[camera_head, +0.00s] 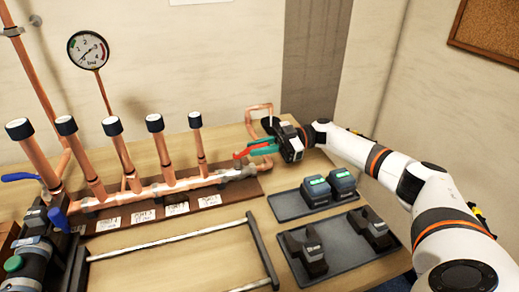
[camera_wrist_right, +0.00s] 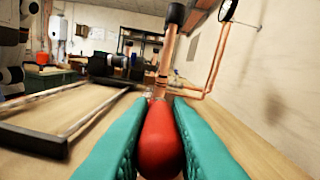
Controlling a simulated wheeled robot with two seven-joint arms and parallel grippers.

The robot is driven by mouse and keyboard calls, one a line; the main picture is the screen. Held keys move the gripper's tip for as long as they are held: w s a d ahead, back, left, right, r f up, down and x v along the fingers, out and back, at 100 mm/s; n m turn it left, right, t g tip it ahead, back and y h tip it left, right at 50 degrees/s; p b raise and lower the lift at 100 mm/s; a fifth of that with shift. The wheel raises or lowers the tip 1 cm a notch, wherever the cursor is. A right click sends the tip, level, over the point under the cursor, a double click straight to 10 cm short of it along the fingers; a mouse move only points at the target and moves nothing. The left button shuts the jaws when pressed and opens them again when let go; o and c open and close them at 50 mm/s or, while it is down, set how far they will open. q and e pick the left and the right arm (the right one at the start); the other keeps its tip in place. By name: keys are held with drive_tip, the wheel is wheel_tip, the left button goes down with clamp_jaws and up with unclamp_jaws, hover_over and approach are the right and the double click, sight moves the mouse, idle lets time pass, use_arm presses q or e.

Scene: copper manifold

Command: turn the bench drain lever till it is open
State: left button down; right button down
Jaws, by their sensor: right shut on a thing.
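The red drain lever (camera_head: 240,155) is at the right end of the copper manifold (camera_head: 150,190), just above the grey valve fitting (camera_head: 238,173). In the right wrist view the lever's rounded red handle (camera_wrist_right: 160,140) fills the gap between the teal fingers. My right gripper (camera_head: 262,147) reaches in from the right, with its teal fingers shut on the lever handle. The fingers hide part of the handle in the head view. The lever's exact angle to the pipe is hard to tell. My left gripper is not in view.
Several black-capped copper stubs (camera_head: 158,148) stand along the manifold, with a gauge (camera_head: 88,49) behind. A bent copper pipe (camera_head: 259,107) rises beside my gripper. Trays (camera_head: 345,262) with dark tool parts lie at the right. A metal-railed frame (camera_head: 170,240) lies in front.

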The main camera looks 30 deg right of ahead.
drive_tip(key=c, duration=1.3)
unclamp_jaws()
drive_tip(key=shift+c, duration=0.2)
drive_tip(key=b+v, duration=0.4)
drive_tip(key=v, duration=0.8)
drive_tip(key=shift+d, duration=0.1)
